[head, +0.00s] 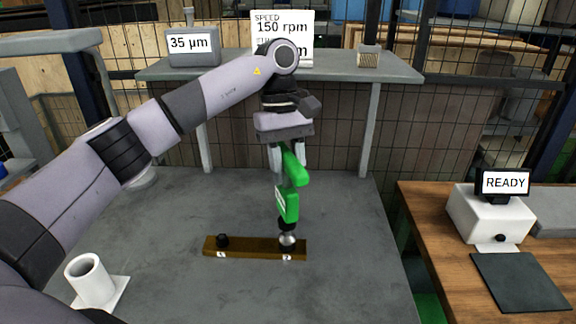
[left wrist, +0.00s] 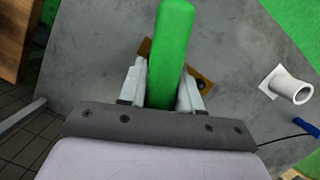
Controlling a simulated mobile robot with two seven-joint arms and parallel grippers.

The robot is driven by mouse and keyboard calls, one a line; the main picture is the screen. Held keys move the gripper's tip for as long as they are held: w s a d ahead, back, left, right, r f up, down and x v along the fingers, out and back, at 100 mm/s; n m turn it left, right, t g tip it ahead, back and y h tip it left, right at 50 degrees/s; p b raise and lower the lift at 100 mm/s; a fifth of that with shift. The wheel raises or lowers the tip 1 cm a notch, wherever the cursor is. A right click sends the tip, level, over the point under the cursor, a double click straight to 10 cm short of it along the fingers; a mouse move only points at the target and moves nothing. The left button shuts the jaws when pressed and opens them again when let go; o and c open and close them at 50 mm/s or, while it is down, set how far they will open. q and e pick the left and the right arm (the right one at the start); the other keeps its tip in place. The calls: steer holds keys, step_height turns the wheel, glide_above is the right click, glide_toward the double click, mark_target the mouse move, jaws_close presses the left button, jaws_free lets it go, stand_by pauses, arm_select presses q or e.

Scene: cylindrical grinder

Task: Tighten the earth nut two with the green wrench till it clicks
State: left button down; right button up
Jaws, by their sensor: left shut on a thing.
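My left gripper (head: 288,160) is shut on the green wrench (head: 288,205) and holds it upright over the bar. In the left wrist view the green wrench (left wrist: 173,50) stands between the two fingers (left wrist: 162,85). The wrench's metal lower end (head: 287,239) is at the right end of the brown bar (head: 255,247), over the position labelled 2. The earth nut there is hidden under it, and I cannot tell how fully it is seated. A dark nut (head: 222,240) shows at the bar's left end. My right gripper is not in view.
A white cylindrical holder (head: 88,278) stands at the table's front left. A shelf behind carries signs reading 35 µm (head: 190,44) and 150 rpm (head: 282,26). On the wooden bench at right, a white device has a READY display (head: 505,183). The grey table (head: 345,220) is clear right of the bar.

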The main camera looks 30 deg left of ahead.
mark_target(289, 155)
arm_select(q)
steer(key=shift+f, duration=0.25)
steer(key=shift+n, duration=0.3)
steer(key=shift+w+r, duration=0.15)
steer(key=shift+r, duration=2.55)
